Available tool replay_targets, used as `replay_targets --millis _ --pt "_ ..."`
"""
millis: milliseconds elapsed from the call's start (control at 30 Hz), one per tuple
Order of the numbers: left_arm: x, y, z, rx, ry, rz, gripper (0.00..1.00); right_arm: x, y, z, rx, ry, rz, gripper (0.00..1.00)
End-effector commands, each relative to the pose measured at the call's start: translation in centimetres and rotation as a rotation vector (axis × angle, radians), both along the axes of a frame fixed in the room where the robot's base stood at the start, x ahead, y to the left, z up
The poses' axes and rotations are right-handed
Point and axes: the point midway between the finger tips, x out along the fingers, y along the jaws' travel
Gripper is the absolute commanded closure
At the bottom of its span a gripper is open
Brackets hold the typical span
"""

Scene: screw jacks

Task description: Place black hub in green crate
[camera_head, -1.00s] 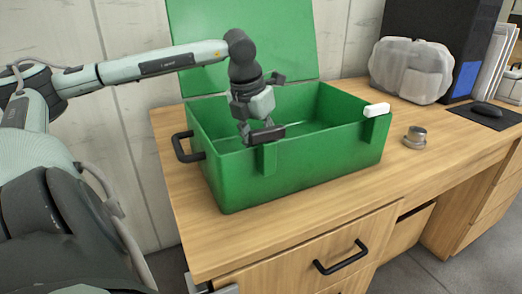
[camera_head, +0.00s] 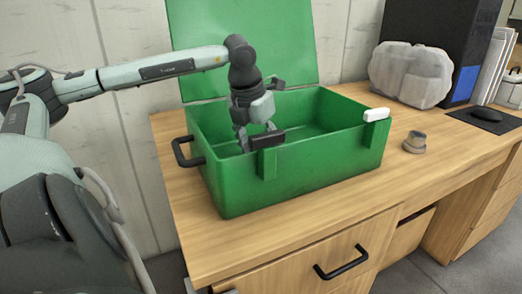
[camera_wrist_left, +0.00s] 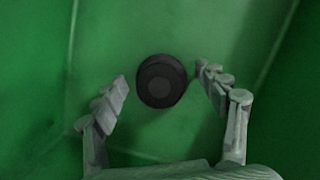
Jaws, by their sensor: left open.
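The green crate (camera_head: 320,158) stands on the desk with its lid (camera_head: 245,45) up at the back. My left gripper (camera_head: 258,138) is at the front left part of the crate, pointing down into it. In the left wrist view the black hub (camera_wrist_left: 161,81) is a dark round piece against the green crate interior. My left gripper (camera_wrist_left: 163,76) is open there, with a finger on either side of the hub and visible gaps to it. Whether the hub touches the crate floor cannot be told. The hub is hidden in the head view. My right gripper is not in view.
A small grey round part (camera_head: 414,143) sits on the desk right of the crate. A translucent bulky container (camera_head: 411,74), a black case (camera_head: 440,30) and a mouse on a pad (camera_head: 487,115) are farther right. The desk front right of the crate is clear.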

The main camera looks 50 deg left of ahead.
Motion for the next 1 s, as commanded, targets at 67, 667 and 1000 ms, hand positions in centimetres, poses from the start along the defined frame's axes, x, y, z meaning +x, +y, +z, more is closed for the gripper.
replay_targets --millis 67,667,1000 --pt "0.0 0.0 0.1 0.000 0.000 0.000 0.27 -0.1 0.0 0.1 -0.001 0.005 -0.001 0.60" --pt "-2.7 -0.5 10.3 0.003 -0.001 0.002 0.27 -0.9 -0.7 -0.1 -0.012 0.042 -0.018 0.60" --pt "-3.2 -0.6 11.8 0.000 0.000 0.000 0.27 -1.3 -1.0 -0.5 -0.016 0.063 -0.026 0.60"
